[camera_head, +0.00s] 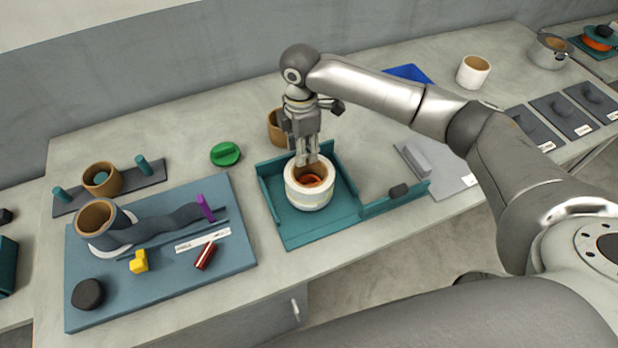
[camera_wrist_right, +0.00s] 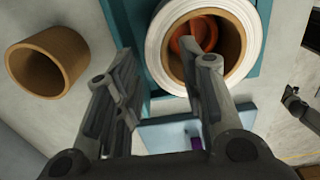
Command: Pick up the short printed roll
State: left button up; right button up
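A short white roll (camera_head: 309,196) with a brown core stands upright in the teal tray (camera_head: 290,236) in the head view, with an orange round part inside its core. It also shows in the right wrist view (camera_wrist_right: 163,50). I see no clear print on it. My right gripper (camera_head: 308,160) points down at the roll's far rim; in the wrist view its fingers (camera_wrist_right: 166,72) are apart, with one fingertip overlapping the rim. Whether it touches is unclear. Another white roll (camera_head: 472,76) stands at the back right. My left gripper is not in view.
A brown core (camera_head: 278,128) stands behind the tray, beside my right gripper. Grey plates (camera_head: 440,172) lie right.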

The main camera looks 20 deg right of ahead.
notch_tip(320, 180, down, 4)
jog(key=shift+r+p, duration=0.2)
jog(key=shift+p, duration=0.45)
jog(key=shift+f, duration=0.35)
jog(key=c, duration=0.5)
grip_shut()
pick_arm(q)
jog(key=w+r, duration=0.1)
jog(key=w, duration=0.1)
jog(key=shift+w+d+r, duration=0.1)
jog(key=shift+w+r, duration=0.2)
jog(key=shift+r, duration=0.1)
